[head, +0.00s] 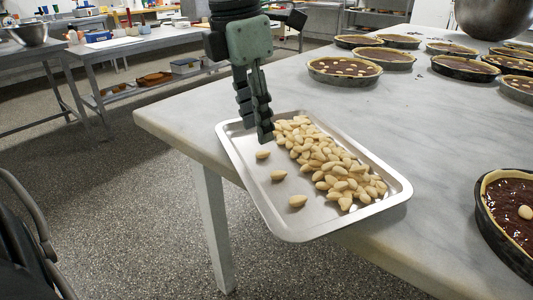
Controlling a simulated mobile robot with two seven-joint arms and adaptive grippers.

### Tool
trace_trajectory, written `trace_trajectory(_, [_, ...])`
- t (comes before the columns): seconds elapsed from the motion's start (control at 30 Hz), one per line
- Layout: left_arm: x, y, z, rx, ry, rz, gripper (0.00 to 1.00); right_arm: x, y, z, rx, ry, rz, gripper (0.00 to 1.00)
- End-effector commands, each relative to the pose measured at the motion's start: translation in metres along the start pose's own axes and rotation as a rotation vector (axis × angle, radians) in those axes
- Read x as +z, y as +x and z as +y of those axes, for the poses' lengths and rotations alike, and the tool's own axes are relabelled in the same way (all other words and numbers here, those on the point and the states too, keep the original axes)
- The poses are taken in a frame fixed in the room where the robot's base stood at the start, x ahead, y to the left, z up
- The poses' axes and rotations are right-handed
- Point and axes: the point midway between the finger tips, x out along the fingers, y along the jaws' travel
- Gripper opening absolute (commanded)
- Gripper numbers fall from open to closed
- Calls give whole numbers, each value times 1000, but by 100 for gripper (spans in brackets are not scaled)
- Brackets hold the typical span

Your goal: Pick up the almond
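Many pale almonds (330,160) lie heaped on a silver tray (268,208) at the table's near left corner. Three almonds lie apart on the tray's left side: one (263,155) just below the gripper, one (278,175) in the middle and one (297,201) nearer the front. My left gripper (257,134) points down over the tray's far left part. Its two dark fingers look apart, with a small gap and no almond visible between them. Whether its fingertips touch the tray is hard to tell. My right gripper is not in view.
The marble table (430,130) holds several chocolate tarts, one (345,70) with almonds behind the tray and one (510,205) at the right edge. A metal bowl (495,15) shows at top right. Bare marble lies between tray and tarts.

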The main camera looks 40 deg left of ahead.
Motion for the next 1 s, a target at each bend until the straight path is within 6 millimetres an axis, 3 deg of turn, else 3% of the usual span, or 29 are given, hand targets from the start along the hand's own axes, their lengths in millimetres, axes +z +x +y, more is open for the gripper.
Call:
trace_trajectory(0.23, [1, 36, -1, -2, -3, 2, 37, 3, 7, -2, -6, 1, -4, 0])
trace_trajectory(0.53, [2, 43, -1, 0, -3, -1, 37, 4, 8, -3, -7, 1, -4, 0])
trace_trajectory(0.8, [2, 43, 0, 0, -3, -1, 6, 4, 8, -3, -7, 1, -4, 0])
trace_trajectory(1.0, [2, 42, 0, 0, -3, -1, 5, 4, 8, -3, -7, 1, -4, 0])
